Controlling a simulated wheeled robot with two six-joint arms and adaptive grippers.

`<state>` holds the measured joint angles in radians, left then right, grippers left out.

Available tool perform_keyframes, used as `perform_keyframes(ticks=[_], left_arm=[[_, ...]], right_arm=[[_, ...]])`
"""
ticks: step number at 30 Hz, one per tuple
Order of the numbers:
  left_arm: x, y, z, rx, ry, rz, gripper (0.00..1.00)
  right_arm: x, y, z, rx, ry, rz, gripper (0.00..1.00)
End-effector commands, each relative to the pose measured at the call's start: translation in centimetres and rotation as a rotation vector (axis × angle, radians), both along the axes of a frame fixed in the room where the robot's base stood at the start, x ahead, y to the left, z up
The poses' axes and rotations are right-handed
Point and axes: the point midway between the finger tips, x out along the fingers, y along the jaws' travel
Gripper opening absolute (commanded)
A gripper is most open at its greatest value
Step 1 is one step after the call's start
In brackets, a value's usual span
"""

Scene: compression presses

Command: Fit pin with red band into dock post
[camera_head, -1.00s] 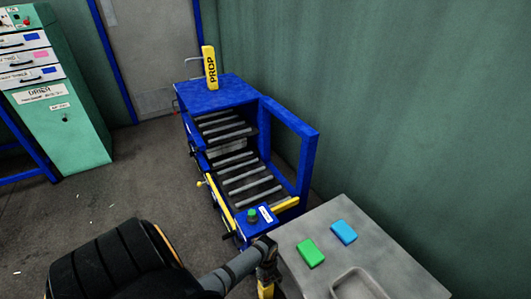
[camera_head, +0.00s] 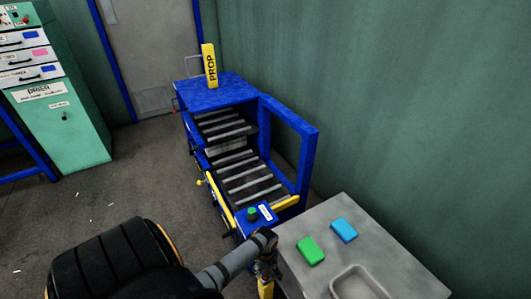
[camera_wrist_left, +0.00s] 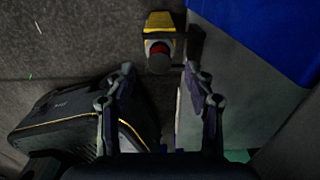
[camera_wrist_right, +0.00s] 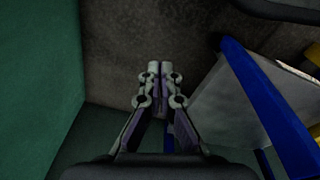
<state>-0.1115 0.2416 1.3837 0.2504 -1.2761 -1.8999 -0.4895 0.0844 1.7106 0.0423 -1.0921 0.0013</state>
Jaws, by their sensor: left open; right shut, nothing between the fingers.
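My left gripper (camera_head: 267,268) is at the near side of the blue press, beside the grey table's left edge. In the left wrist view my left gripper (camera_wrist_left: 158,82) is open, with nothing between its fingertips. Just beyond them is a yellow block (camera_wrist_left: 160,20) with a grey ring and a red round part (camera_wrist_left: 158,49) in it. I cannot tell for sure whether this is the dock post, the pin or both. A yellow piece (camera_head: 266,289) shows below the left gripper in the head view. My right gripper (camera_wrist_right: 160,70) is shut and empty over dark floor.
The blue roller press (camera_head: 218,93) has a yellow PROP block (camera_head: 209,66) on top and a green button (camera_head: 252,214) in front. The grey table (camera_head: 315,220) holds a green block (camera_head: 310,251), a blue block (camera_head: 343,231) and a tray (camera_head: 358,283). A green cabinet (camera_head: 70,130) stands left.

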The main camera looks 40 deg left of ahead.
Motion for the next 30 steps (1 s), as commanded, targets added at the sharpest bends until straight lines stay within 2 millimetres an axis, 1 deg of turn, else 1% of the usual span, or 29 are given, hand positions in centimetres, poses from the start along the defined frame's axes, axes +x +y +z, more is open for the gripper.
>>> perform_keyframes(ticks=[1,3,7,30], left_arm=[[0.0,0.0,0.9,0.002,-0.002,-0.003,0.54],[0.0,0.1,1.9,0.001,0.0,-0.001,0.54],[0.0,0.0,2.9,0.0,0.0,0.0,0.54],[0.0,0.0,3.0,-0.001,0.001,0.001,0.54]], right_arm=[[0.0,0.0,0.0,0.0,0.0,0.0,0.0],[0.0,0.0,0.0,0.0,0.0,0.0,0.0],[0.0,0.0,0.0,0.0,0.0,0.0,0.0],[0.0,0.0,0.0,0.0,0.0,0.0,0.0]])
